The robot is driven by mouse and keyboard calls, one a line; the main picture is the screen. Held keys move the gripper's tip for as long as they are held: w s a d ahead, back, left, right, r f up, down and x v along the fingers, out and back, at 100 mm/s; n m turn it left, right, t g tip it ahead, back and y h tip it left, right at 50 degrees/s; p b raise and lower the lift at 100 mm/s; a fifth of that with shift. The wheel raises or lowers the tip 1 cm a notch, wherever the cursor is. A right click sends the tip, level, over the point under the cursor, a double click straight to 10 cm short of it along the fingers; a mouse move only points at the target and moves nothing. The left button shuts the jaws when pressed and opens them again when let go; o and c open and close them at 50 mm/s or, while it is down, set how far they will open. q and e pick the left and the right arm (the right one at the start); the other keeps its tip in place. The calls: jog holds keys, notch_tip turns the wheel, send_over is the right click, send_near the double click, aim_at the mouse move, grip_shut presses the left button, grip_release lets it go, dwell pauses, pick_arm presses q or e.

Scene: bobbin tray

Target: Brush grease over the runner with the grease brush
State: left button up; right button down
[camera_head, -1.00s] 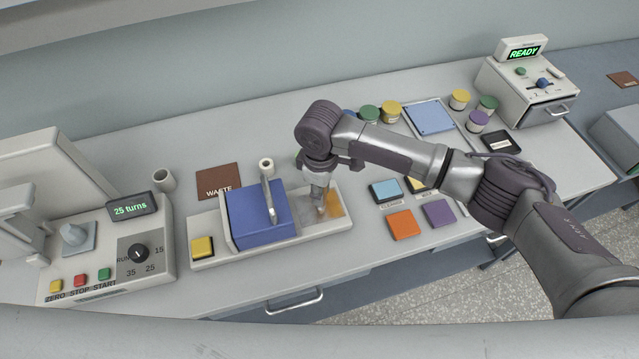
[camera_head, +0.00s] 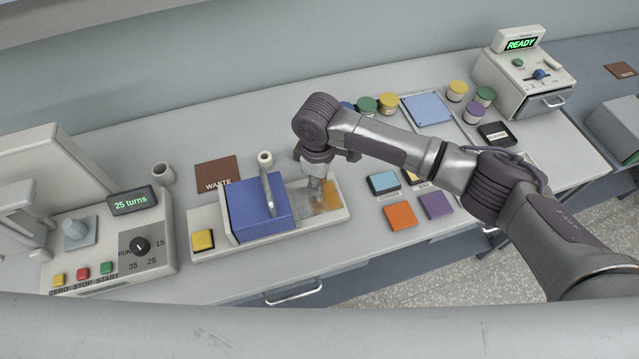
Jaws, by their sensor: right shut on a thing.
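My right gripper (camera_head: 317,182) points down over the right part of a long pale tray (camera_head: 205,254). It is shut on a thin tool, which I take to be the grease brush; the fingers hide most of it. Below it is a grey metallic strip, likely the runner (camera_head: 304,200), with an orange, grease-like patch (camera_head: 328,196) at its right end. I cannot tell whether the brush touches the strip. A blue block (camera_head: 247,212) with a grey upright handle stands on the tray just left of the gripper. My left gripper is not in view.
Coloured tiles (camera_head: 400,215) are to the right. A control box reading 25 turns (camera_head: 130,202) stands at left.

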jog(key=shift+w+a+b, duration=0.35)
jog(key=shift+w+b, duration=0.2)
jog(key=shift+w, duration=0.35)
jog(key=shift+w+a+b, duration=0.3)
jog(key=shift+w+b, duration=0.2)
jog(key=shift+w, duration=0.35)
jog(key=shift+s+d+r+p, duration=0.15)
jog(key=shift+s+p, duration=0.2)
jog(key=shift+p, duration=0.3)
jog(key=shift+s+d+f+p, duration=0.2)
jog(key=shift+s+p, duration=0.35)
jog(key=shift+s+d+r+p, duration=0.1)
jog(key=shift+s+d+p, duration=0.2)
jog(key=shift+s+p, duration=0.75)
jog(key=shift+s+d, duration=0.1)
jog(key=shift+s+d+p, duration=0.2)
jog(key=shift+s+p, duration=0.2)
jog(key=shift+s, duration=0.25)
